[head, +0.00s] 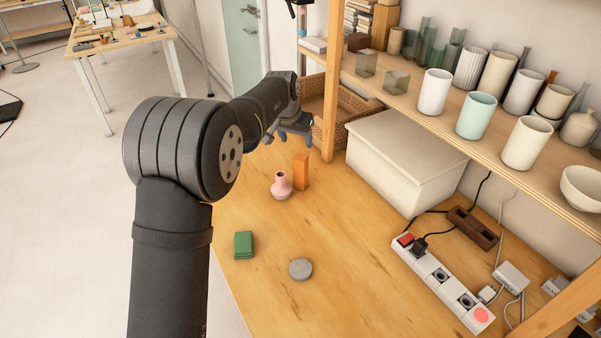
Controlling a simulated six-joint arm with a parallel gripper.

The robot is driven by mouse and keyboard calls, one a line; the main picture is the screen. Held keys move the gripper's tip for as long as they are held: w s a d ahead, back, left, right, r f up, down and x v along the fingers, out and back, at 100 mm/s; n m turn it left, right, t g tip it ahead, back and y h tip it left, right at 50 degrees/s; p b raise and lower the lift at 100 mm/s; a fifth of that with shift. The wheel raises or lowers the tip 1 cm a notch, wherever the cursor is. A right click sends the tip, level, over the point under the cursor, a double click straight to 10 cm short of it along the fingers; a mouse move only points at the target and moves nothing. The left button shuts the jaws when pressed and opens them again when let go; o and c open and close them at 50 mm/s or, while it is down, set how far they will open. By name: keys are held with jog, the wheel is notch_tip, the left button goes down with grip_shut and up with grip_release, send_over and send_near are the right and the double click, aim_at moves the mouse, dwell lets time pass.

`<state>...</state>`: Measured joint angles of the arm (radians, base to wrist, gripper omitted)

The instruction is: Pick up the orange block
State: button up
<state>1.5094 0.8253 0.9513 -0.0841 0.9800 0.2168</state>
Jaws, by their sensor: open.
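The orange block (301,171) stands upright on the wooden table, just behind and to the right of a small pink vase (281,186). My gripper (283,139) is beyond the block and to its upper left in the head view, apart from it. The gripper is open, and I see nothing held in it. Its fingertips are small and dark here, so their exact height above the table is hard to tell.
A green block (243,245) and a grey disc (300,269) lie nearer on the table. A shelf post (332,90), a wicker basket (311,96) and a white box (405,158) stand close by. A power strip (440,280) lies right. The table's middle is clear.

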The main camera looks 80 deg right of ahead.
aim_at(301, 164)
jog(key=x, duration=0.9)
jog(key=shift+f, duration=0.3)
jog(key=shift+w+a+x, duration=0.15)
jog(key=shift+x, duration=1.15)
jog(key=shift+w+a+x, duration=0.1)
jog(key=shift+a+x, duration=0.1)
jog(key=shift+x, duration=1.1)
jog(key=shift+f, duration=0.1)
jog(key=c, duration=1.1)
